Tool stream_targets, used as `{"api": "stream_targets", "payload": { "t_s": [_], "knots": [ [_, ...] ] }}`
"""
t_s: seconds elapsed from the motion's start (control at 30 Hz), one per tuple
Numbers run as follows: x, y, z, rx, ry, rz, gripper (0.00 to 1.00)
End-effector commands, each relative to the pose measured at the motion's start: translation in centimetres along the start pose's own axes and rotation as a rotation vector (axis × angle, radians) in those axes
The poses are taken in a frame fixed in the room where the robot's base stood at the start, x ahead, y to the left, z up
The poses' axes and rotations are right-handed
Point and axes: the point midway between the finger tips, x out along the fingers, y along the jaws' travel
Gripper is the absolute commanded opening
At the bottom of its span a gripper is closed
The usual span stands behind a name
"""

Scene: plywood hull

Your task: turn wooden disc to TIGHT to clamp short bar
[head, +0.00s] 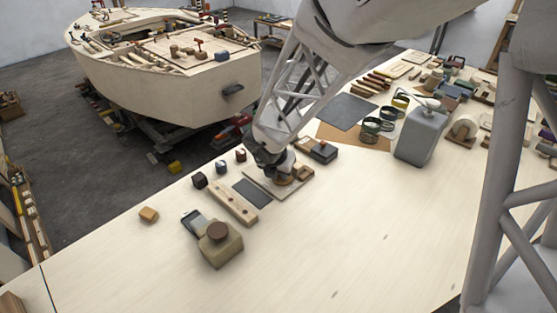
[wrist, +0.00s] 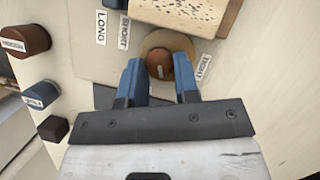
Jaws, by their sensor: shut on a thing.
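My gripper (wrist: 161,74) has its two blue fingers on either side of the brown middle (wrist: 157,62) of the round wooden disc (wrist: 180,43), shut on it. A pale line shows on that brown part. A label reading TIGHT (wrist: 203,67) lies just right of the disc; labels LONG (wrist: 101,27) and SHORT (wrist: 123,32) lie to its left. A speckled wooden bar (wrist: 187,11) lies just above the disc; whether it is clamped I cannot tell. In the head view my gripper (head: 277,174) is down at the pale board (head: 301,189), with the disc largely hidden beneath it.
Small labelled blocks (head: 221,167) stand left of the board. A dark plate (head: 252,193), a long wooden strip (head: 233,204) and a tan block with a round brown top (head: 220,249) lie nearby. A grey can (head: 420,136) stands to the right. The front of the bench is clear.

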Motion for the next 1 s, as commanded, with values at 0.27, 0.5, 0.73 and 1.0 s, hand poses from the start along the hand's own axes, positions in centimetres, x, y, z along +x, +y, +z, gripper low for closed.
{"api": "stream_targets", "payload": {
  "t_s": [0.27, 0.5, 0.73, 1.0],
  "knots": [
    [0.0, -0.16, 0.04, -0.11, -0.001, 0.046, 0.05],
    [-0.01, -0.3, 0.05, -0.223, 0.0, 0.092, 0.05],
    [0.0, -0.38, 0.09, -0.319, 0.0, 0.133, 0.05],
    [0.04, -0.46, 0.12, -0.405, -0.001, 0.168, 0.05]
  ]
}}
